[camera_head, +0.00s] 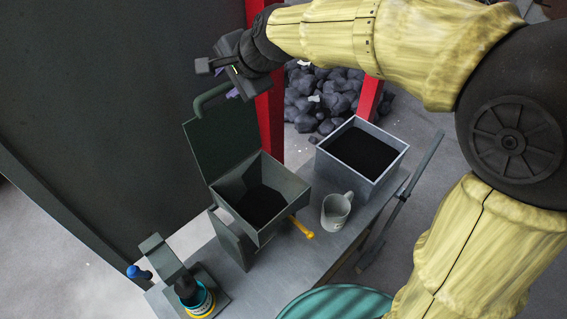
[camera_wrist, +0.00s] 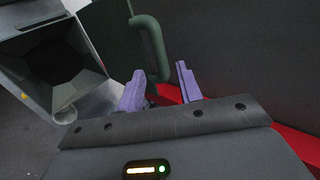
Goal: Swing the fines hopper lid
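The fines hopper (camera_head: 295,190) is an open grey-green box with dark fill, standing on the bench. Its lid (camera_head: 222,140) stands raised, roughly upright, at the hopper's back left. A green bar handle (camera_head: 212,97) is on the lid's upper edge. My gripper (camera_head: 218,80) is just above the lid, near the handle. In the wrist view its two purple fingers (camera_wrist: 160,70) are apart, with the handle (camera_wrist: 152,45) showing between and beyond their tips. I cannot tell whether a finger touches it. The hopper opening (camera_wrist: 62,62) is at upper left there.
A grey bin of dark material (camera_head: 385,168) and a mug (camera_head: 336,211) stand on the bench (camera_head: 300,262). A device with a teal-and-yellow ring (camera_head: 200,298) is at the front left. A dark wall (camera_head: 110,110) rises behind the lid; red posts (camera_head: 270,120) stand close by.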

